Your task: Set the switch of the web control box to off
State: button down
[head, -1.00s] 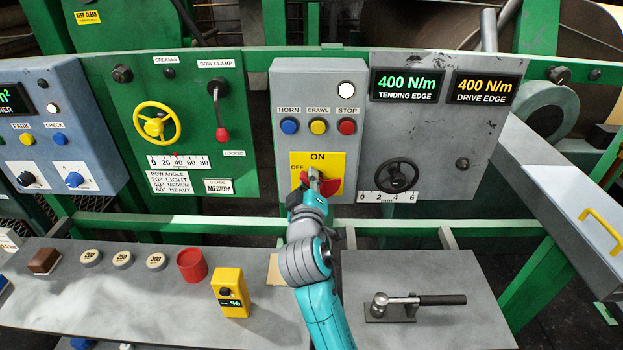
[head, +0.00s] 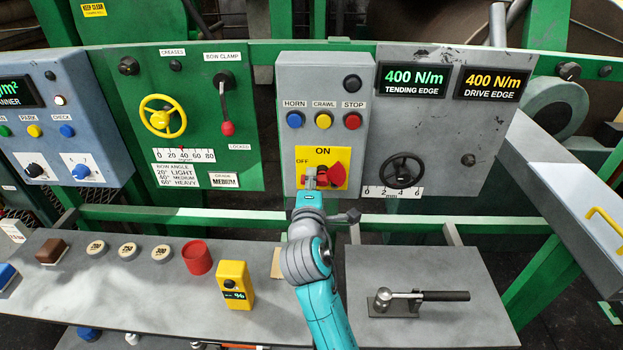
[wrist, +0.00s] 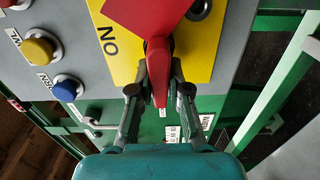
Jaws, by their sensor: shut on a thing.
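The web control box (head: 345,130) is a grey panel with a yellow switch plate (head: 342,153) marked ON at the top and OFF at the left. The red switch handle (head: 337,173) has its broad end to the right. Its narrow end points left, to the OFF side. My gripper (head: 310,179) is at that narrow end, just below the OFF label. In the wrist view, the gripper fingers (wrist: 160,92) are shut on the narrow tip of the red handle (wrist: 157,58). The lamp (head: 352,84) at the top of the box is dark.
Blue, yellow and red buttons (head: 324,121) sit above the switch. A black handwheel (head: 401,169) is to the right. A green rail (head: 190,214) runs below the panels. The shelf below carries a yellow meter (head: 234,284), a red cup (head: 197,258) and a clamp (head: 420,297).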

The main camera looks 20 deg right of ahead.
jog(key=shift+f, duration=0.1)
dwell(0.4)
jog(key=c, duration=1.1)
grip_release()
jog(key=v, duration=1.2)
